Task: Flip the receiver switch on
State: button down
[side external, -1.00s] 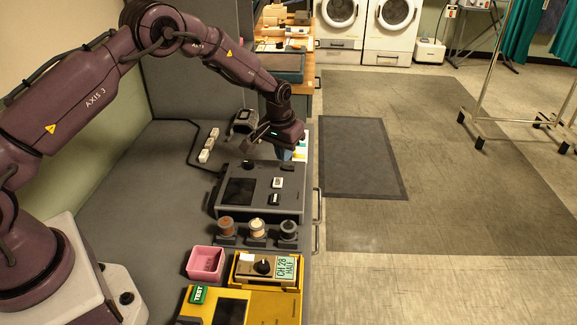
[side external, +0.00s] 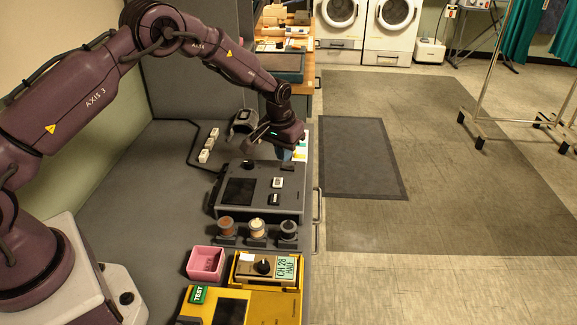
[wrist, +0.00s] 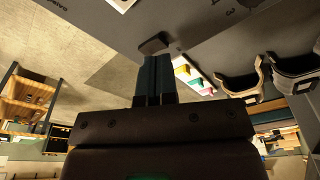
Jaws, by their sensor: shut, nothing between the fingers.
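A grey box (side external: 232,205) with a dark screen (side external: 240,190) lies on the bench; I take it to be the receiver, though its lettering is unreadable. A black switch-like piece (side external: 288,167) is at its far right end, with two smaller black-and-white switches (side external: 278,183) nearer. My gripper (side external: 285,156) is shut and empty, pointing down at the box's far right end. In the wrist view the blue-grey fingers (wrist: 154,62) are together, just below a dark rounded piece (wrist: 153,45) on the grey face. I cannot tell whether they touch it, or the switch's position.
Three jars (side external: 257,228) stand in front of the box, with a pink bin (side external: 206,263), a tan CH 28 unit (side external: 262,266) and a yellow TEST unit (side external: 262,308) nearer.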

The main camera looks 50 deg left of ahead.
aim_at(283, 167)
jog(key=shift+f, duration=1.2)
dwell(0.5)
jog(key=shift+r, duration=3.55)
jog(key=shift+s+f, duration=0.15)
jog(key=shift+s, duration=0.05)
jog(key=s, duration=0.2)
jog(key=s+g, duration=0.1)
jog(key=shift+s+d+f, duration=0.3)
jog(key=s+d+r+m+t, duration=0.1)
jog(key=s+d+r+t, duration=0.1)
jog(key=s+r, duration=1)
jog(key=s+d+r+m+t, duration=0.2)
jog(key=s+d+r, duration=0.3)
jog(key=s+r, duration=0.7)
jog(key=s, duration=0.6)
jog(key=shift+t, duration=0.4)
